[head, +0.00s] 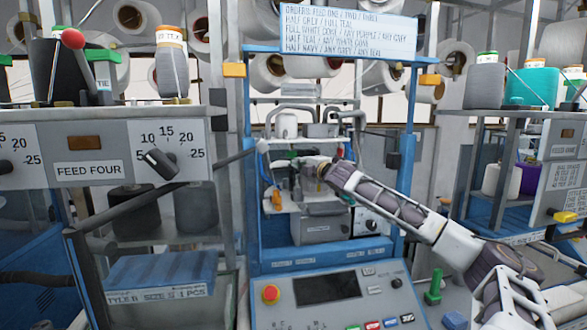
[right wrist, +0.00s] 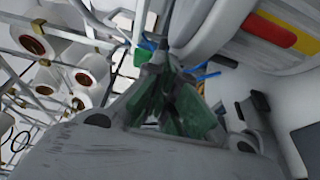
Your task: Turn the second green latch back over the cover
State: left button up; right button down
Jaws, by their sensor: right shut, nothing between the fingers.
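My right arm reaches from the lower right into the blue-framed machine in the head view. My right gripper (head: 300,163) is at the machine's middle opening, small and partly hidden by its own wrist. It is shut and empty. A small green part (head: 293,153), possibly a latch, shows just above it. In the right wrist view the gripper (right wrist: 160,55) points up the picture, with dark green surfaces between its grey parts. A brighter green piece (right wrist: 140,57) is just left of the tip; touching or apart is unclear. I cannot tell the second latch or the cover apart. My left gripper is not seen.
The blue frame (head: 249,150) stands close on both sides of the opening. A control panel (head: 376,283) with a red button (head: 271,294) is below. The FEED FOUR unit (head: 88,169) stands left. A dark bar (head: 205,167) slants toward the opening. Yarn cones stand behind.

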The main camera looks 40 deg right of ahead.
pick_arm(q)
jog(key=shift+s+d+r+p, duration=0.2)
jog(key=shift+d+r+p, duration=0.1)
jog(key=shift+p, duration=0.15)
pick_arm(e)
jog(key=shift+w+a+r+n+y, duration=0.1)
jog(key=shift+w+a+n+y, duration=0.1)
jog(key=shift+n+y, duration=0.25)
jog(key=shift+w+a+n+y, duration=0.15)
jog(key=shift+n+y, duration=0.1)
jog(key=shift+y, duration=0.4)
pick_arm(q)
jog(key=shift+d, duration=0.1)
pick_arm(e)
jog(key=shift+s, duration=0.1)
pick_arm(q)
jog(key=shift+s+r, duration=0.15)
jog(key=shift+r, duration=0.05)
pick_arm(e)
jog(key=shift+a, duration=0.1)
